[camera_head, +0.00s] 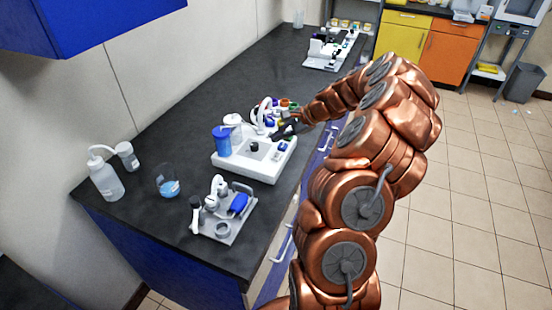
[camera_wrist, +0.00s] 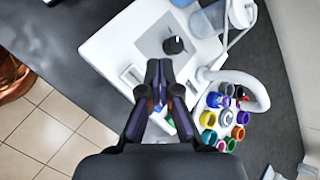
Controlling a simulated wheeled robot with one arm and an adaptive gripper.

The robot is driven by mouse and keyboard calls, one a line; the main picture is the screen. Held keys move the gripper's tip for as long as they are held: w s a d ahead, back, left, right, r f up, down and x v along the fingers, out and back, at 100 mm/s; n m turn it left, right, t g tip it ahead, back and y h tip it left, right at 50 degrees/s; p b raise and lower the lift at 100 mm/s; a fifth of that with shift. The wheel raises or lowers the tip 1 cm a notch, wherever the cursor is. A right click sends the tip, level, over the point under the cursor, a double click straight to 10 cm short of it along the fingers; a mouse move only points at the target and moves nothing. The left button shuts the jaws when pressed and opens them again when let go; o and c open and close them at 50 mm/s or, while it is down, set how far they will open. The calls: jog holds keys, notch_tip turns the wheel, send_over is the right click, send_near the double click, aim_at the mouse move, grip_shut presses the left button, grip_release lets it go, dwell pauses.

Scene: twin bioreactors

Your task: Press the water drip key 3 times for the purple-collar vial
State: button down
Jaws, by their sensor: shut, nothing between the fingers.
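The white bench device (camera_head: 262,168) stands on the dark bench; its white top (camera_wrist: 112,42) fills the upper middle of the wrist view. A dark round piece (camera_wrist: 174,45) sits on its grey pad. A pale rectangular key (camera_wrist: 132,76) shows on the top, left of my fingertips; I cannot read any label. My gripper (camera_wrist: 158,72) is shut and empty over the device's near edge; it also shows in the head view (camera_head: 284,132).
A blue container (camera_head: 222,140) stands at the device's left end. A curved white tube (camera_wrist: 262,92) arches beside the vials. A grey tray with tools (camera_head: 222,230), a beaker (camera_head: 168,187) and a wash bottle (camera_head: 105,182) are nearer.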

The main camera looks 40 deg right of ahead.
aim_at(278, 156)
jog(key=shift+f+b, duration=0.95)
jog(key=shift+f, duration=1.5)
jog(key=shift+w+f, duration=0.1)
jog(key=shift+f, duration=0.3)
jog(key=shift+f+b, duration=0.4)
dwell(0.4)
jog(key=shift+r, duration=0.1)
jog(key=shift+r+p, duration=0.35)
jog(key=shift+r, duration=0.4)
jog(key=shift+r, duration=0.1)
jog(key=shift+r+p, duration=1.1)
jog(key=shift+r, duration=1.35)
